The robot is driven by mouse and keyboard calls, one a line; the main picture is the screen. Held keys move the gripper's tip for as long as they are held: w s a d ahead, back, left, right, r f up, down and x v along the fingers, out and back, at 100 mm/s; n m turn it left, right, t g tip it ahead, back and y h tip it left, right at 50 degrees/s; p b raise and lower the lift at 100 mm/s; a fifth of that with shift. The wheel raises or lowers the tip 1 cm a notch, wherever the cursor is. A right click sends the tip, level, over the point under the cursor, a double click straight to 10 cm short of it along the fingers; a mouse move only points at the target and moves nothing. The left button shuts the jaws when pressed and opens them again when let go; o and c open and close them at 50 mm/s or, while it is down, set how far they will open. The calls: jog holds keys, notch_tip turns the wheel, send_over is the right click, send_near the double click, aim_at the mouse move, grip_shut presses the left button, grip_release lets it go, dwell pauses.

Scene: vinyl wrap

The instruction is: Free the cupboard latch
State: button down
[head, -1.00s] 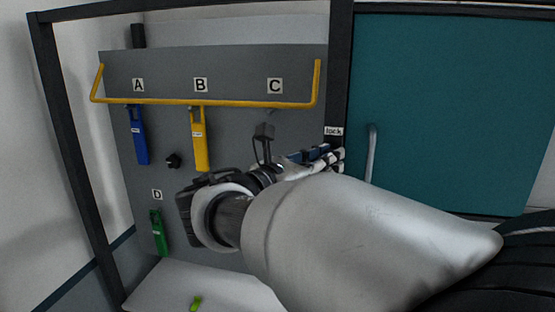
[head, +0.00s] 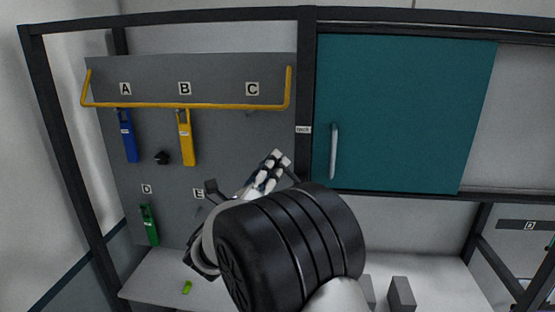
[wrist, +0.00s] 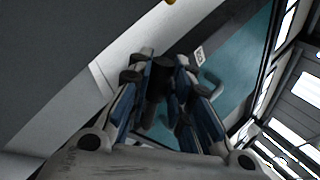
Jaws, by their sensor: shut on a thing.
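The teal cupboard door (head: 405,115) has a pale upright handle (head: 334,150) near its left edge. A small label (head: 304,129), reading "lock" in the earlier head view, sits on the dark post beside it. My gripper (head: 276,160) is below and left of the label, apart from the handle in the picture. In the wrist view my gripper (wrist: 160,72) is shut on a dark, roughly cylindrical piece (wrist: 157,85). The fingers hide part of it. The handle (wrist: 210,88) and label (wrist: 199,54) show beyond the fingers. No latch can be made out clearly on the post.
A small green piece (head: 187,287) lies on the white shelf (head: 150,283).

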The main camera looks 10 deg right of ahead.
jog(key=shift+w+a+f+n+t+y, duration=0.1)
jog(key=shift+a+f+n+t+y, duration=0.15)
jog(key=shift+f+n+t+y, duration=0.7)
jog(key=shift+w+a+f+n+t+y, duration=0.15)
jog(key=shift+n+t, duration=0.3)
jog(key=shift+n, duration=1.15)
jog(key=shift+a+f+n+t+y, duration=0.3)
jog(key=shift+f+n+t+y, duration=0.35)
jog(key=shift+n, duration=0.6)
jog(key=shift+t, duration=0.25)
jog(key=c, duration=1.7)
grip_release()
jog(key=shift+r, duration=0.1)
jog(key=v, duration=1.2)
jog(key=shift+a, duration=0.15)
